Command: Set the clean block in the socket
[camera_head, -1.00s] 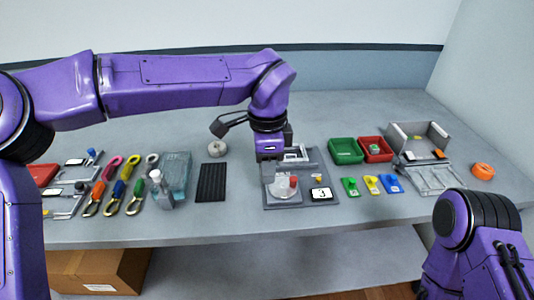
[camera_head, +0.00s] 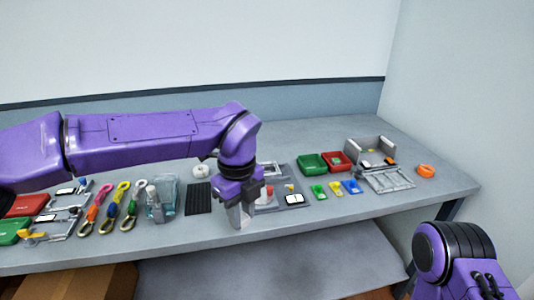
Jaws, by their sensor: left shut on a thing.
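I cannot tell whether the piece touches the table. The fixture carries a red knob (camera_head: 269,190), a small yellow part (camera_head: 290,188) and a white display (camera_head: 294,199). The arm hides part of the fixture, and I cannot make out the socket. My right gripper is out of view.
The black mat (camera_head: 198,198) lies left of the gripper, with a glass container (camera_head: 163,195) and coloured straps (camera_head: 115,205) farther left. Green (camera_head: 312,163) and red (camera_head: 336,161) bins and a grey tray (camera_head: 388,180) stand right. The table (camera_head: 330,225) front right is clear.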

